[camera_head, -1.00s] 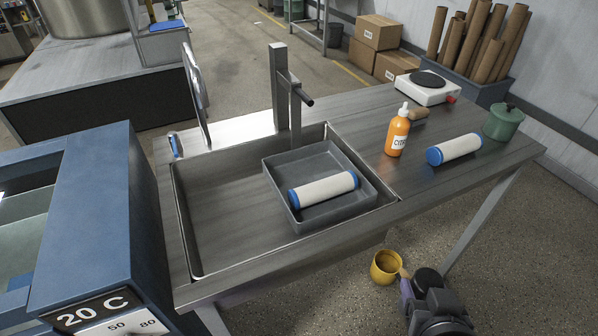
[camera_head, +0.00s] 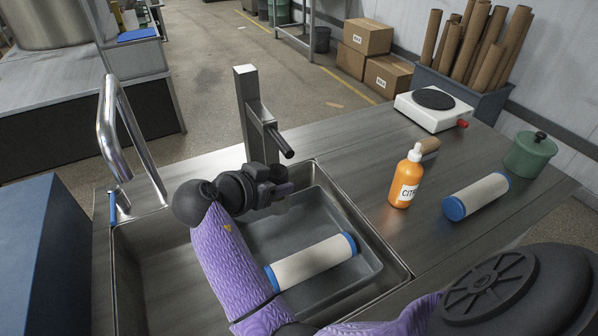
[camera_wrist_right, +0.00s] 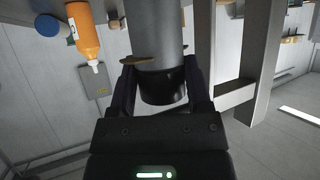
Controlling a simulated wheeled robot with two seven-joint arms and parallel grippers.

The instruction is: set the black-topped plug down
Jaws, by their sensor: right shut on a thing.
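My right gripper (camera_head: 274,190) is above the grey tray in the sink, beside the metal post. In the right wrist view my right gripper (camera_wrist_right: 163,82) is shut around a grey cylinder with a black end, which I take as the black-topped plug (camera_wrist_right: 160,88). The black end lies between the fingers and the grey part runs out of the top of the picture. In the head view the hand hides the plug, and I cannot tell whether its lower end touches anything. My left gripper is not in view.
A white roll with blue ends (camera_head: 312,262) lies in the grey tray (camera_head: 345,228) inside the sink (camera_head: 385,285). The metal post (camera_head: 250,110) rises close behind. An orange bottle (camera_head: 405,182), another roll (camera_head: 477,197), a hot plate (camera_head: 433,108) and a green pot (camera_head: 530,155) stand right.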

